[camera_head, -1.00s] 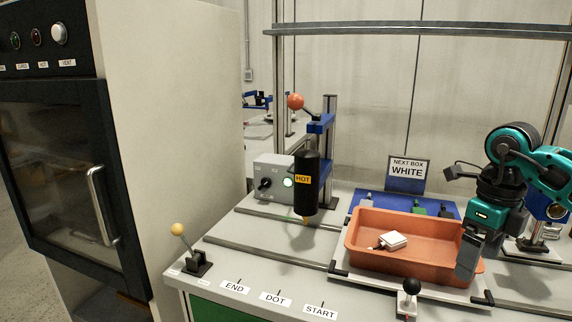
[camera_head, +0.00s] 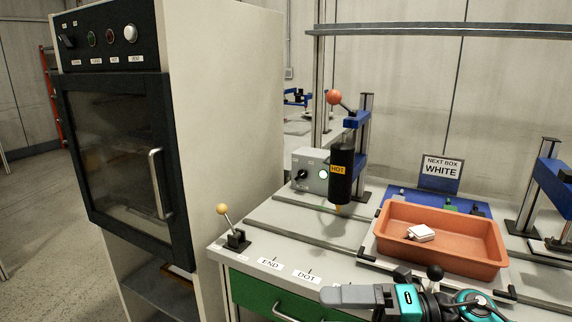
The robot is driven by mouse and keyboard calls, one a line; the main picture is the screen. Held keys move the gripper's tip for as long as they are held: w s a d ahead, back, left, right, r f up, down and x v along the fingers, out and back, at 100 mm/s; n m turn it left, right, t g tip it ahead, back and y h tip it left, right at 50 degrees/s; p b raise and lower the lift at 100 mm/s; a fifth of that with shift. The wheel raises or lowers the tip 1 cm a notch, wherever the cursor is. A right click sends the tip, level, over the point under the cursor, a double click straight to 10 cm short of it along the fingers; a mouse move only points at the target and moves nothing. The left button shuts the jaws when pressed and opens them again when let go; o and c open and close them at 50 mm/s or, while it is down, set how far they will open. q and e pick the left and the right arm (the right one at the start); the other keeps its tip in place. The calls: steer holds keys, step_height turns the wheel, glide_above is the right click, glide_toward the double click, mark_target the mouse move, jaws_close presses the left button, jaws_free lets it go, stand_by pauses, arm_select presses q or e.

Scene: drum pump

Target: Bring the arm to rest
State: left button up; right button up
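My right arm comes in at the bottom right, low in front of the bench. Its gripper (camera_head: 352,296) points left, in front of the bench's front edge and below the orange tray (camera_head: 440,256). Its grey fingers show edge-on, so I cannot tell whether they are apart; no object shows at them. A small white box (camera_head: 421,233) lies in the tray. My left gripper is not in view.
A black hot tool (camera_head: 341,178) stands behind the tray's left side. A yellow-knobbed lever (camera_head: 223,210) and a black-knobbed lever (camera_head: 435,272) stand near the front edge. A cabinet (camera_head: 130,160) stands left. A sign (camera_head: 441,171) reads "NEXT BOX WHITE".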

steer(key=d+f+m+t+h, duration=0.3)
steer(key=f+m+t+h, duration=0.3)
steer(key=m, duration=0.7)
steer(key=d+f+m+t+h, duration=0.35)
steer(key=f+m+t, duration=0.25)
steer(key=m+t, duration=0.5)
steer(key=s+d+f+m+g+h, duration=0.2)
steer(key=s+f+m+g+h, duration=0.4)
steer(key=f, duration=0.8)
steer(key=s+m+g, duration=0.2)
steer(key=s+m, duration=0.2)
steer(key=s, duration=0.1)
steer(key=shift+d, duration=0.35)
steer(key=shift+c, duration=0.4)
